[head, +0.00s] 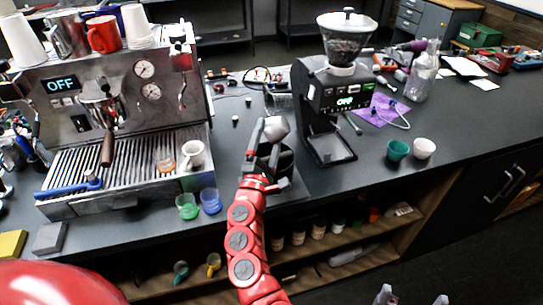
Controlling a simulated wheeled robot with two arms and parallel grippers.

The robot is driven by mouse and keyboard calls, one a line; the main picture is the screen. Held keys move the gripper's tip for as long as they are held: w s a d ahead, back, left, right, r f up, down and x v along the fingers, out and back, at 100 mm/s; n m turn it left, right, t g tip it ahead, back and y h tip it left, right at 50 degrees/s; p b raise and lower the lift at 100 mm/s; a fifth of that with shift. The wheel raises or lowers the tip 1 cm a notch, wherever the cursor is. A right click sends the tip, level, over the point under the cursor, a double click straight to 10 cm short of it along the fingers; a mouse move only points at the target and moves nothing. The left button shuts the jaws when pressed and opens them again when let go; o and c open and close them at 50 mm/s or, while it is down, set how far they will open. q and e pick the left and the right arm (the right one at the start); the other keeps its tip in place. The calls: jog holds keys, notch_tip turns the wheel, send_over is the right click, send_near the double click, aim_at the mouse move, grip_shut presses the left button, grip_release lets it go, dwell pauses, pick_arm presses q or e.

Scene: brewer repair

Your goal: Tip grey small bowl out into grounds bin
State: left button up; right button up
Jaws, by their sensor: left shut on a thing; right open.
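The grey small bowl (275,128) is in the head view near the middle, above the counter. It looks tipped over on its side; I cannot see into it. My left gripper (264,142) is shut on it, with the red arm reaching up from the bottom. The black grounds bin (286,162) stands on the counter just below the bowl and is partly hidden by my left gripper. No falling contents can be made out. My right gripper (412,298) shows only as two pale fingertips at the bottom edge, apart and empty.
An espresso machine (130,85) with cups on top stands left. A coffee grinder (335,110) stands close right of the bin. Green (187,206) and blue (210,201) cups sit near the front edge. Teal (398,150) and white (424,148) cups stand right, with free counter around them.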

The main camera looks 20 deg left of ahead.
pick_arm(q)
jog(key=shift+s+d+n, duration=0.1)
jog(key=shift+n, duration=0.2)
jog(key=shift+y, duration=0.4)
dwell(0.5)
